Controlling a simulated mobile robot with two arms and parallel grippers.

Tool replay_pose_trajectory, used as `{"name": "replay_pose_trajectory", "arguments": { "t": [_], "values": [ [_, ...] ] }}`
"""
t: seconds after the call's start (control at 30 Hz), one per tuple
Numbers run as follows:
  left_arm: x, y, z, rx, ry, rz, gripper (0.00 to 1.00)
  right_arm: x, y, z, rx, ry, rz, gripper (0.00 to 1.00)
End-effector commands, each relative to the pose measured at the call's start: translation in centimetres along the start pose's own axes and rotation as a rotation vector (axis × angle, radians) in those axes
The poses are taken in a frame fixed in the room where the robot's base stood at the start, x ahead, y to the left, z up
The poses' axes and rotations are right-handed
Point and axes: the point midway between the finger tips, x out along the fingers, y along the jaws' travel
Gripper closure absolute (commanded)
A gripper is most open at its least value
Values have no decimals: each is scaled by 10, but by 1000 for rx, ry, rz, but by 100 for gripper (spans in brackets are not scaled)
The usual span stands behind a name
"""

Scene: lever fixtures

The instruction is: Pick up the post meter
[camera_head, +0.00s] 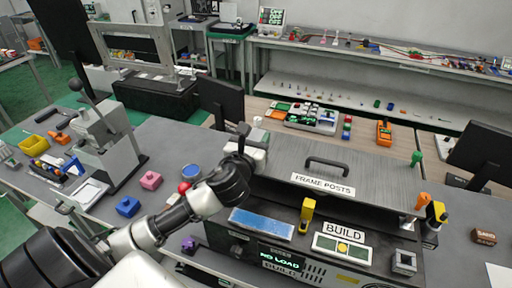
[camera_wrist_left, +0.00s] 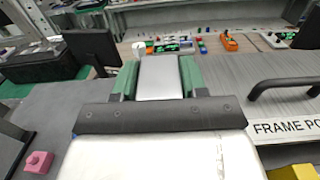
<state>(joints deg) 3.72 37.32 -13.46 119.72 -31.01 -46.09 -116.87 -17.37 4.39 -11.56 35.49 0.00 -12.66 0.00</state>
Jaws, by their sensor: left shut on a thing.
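My left gripper (camera_head: 246,140) is above the left end of the FRAME POSTS cover. In the left wrist view its two green fingers (camera_wrist_left: 158,78) are shut on a grey flat-faced block (camera_wrist_left: 159,84), seen between them. I cannot tell from its visible face whether this is the post meter. In the head view my wrist hides most of the held block. My right gripper is in neither view.
A grey cover labelled FRAME POSTS (camera_head: 370,182) with a black handle (camera_head: 328,166) lies ahead. A BUILD panel (camera_head: 342,247), a yellow tool (camera_head: 307,212) and a blue plate (camera_head: 262,223) are nearer. Pink (camera_head: 150,180) and blue (camera_head: 128,206) blocks sit left.

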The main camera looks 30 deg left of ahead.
Motion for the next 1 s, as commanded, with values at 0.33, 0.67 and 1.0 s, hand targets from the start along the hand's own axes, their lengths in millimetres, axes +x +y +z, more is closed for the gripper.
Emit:
{"name": "replay_pose_trajectory", "arguments": {
  "t": [0.33,0.67,1.0],
  "values": [
    [0,0,13,1,-5,-1,96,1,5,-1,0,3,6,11],
    [-28,-12,59,-1,-6,-6,96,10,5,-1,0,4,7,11],
    [-92,-35,108,0,6,3,96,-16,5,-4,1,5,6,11]
  ]
}}
